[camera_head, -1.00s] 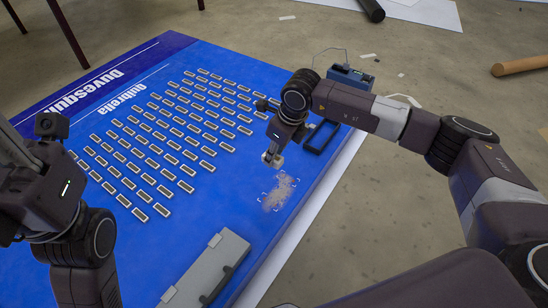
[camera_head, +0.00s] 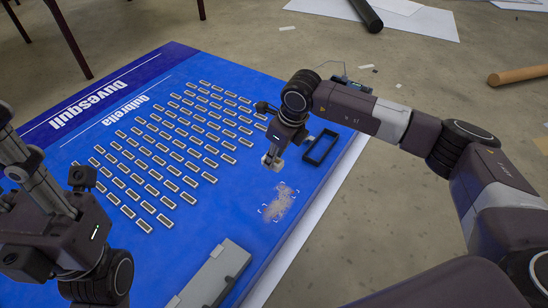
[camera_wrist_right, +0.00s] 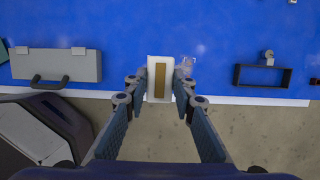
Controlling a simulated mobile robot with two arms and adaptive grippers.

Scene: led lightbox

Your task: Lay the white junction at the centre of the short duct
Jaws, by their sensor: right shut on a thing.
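My right gripper (camera_head: 272,160) is shut on a small white block (camera_wrist_right: 160,78) with a tan strip on its face. The right wrist view shows the block between the two fingertips. In the head view it hangs above the blue panel (camera_head: 240,190), between the LED rows and a black frame. I cannot tell whether this block is the junction, and I cannot clearly identify the short duct. My left gripper (camera_head: 22,160) is raised at the left edge; its fingertips are unclear.
Several LED modules (camera_head: 165,170) stand in rows on the panel. The black rectangular frame (camera_head: 321,147) lies near the panel's right edge. A speckled patch (camera_head: 280,204) with corner marks is nearer. A grey case (camera_head: 208,280) lies at the front. Bare panel surrounds the patch.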

